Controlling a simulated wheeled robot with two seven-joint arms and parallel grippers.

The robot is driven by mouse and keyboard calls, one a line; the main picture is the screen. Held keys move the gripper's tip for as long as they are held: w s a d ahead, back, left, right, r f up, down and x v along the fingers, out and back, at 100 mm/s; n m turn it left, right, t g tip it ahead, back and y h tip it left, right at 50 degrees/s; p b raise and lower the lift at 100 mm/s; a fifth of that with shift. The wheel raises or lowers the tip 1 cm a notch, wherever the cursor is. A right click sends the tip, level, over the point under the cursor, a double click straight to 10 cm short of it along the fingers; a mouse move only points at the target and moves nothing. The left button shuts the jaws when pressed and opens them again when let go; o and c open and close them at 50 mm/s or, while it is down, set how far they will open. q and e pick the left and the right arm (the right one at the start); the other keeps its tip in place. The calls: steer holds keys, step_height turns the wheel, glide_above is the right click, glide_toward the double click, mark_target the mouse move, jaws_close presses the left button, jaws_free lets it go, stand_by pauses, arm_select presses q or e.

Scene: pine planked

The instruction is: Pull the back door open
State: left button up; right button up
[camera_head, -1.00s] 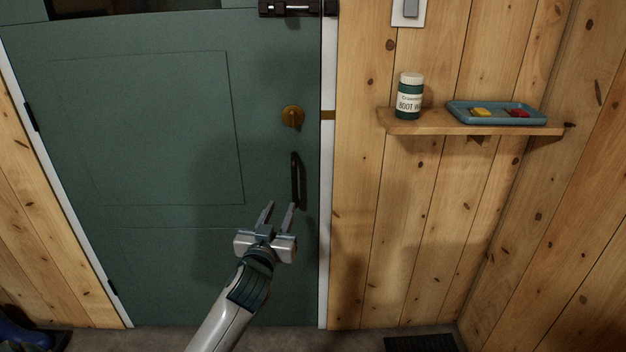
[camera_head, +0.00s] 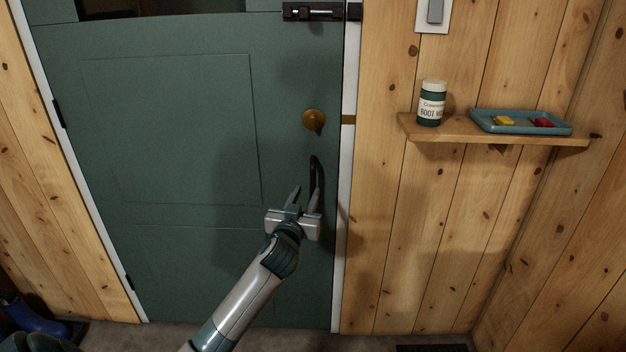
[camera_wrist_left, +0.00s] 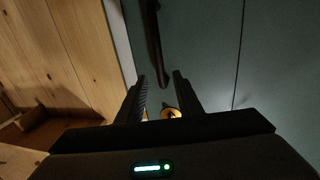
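The green back door (camera_head: 190,160) stands shut in its white frame. Its dark upright pull handle (camera_head: 316,170) is near the right edge, below a round brass knob (camera_head: 313,120). My left gripper (camera_head: 305,192) is open, its fingertips at the handle's lower part. In the left wrist view, the end of the handle (camera_wrist_left: 154,45) shows between the two spread fingers (camera_wrist_left: 161,85), and the knob (camera_wrist_left: 172,112) is partly hidden behind the gripper. I cannot tell whether the fingers touch the handle. My right gripper is out of view.
A dark bolt (camera_head: 312,12) is mounted high on the door; its state is unclear. Right of the door, a wooden shelf (camera_head: 480,138) holds a labelled bottle (camera_head: 431,105) and a blue tray (camera_head: 500,128). A light switch (camera_head: 434,12) is above. A blue boot (camera_head: 35,318) stands lower left.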

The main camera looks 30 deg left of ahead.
mark_target(312, 181)
arm_select(q)
steer(key=x, duration=0.9)
steer(key=shift+s+f, duration=0.1)
steer(key=shift+c, duration=0.3)
jaws_close()
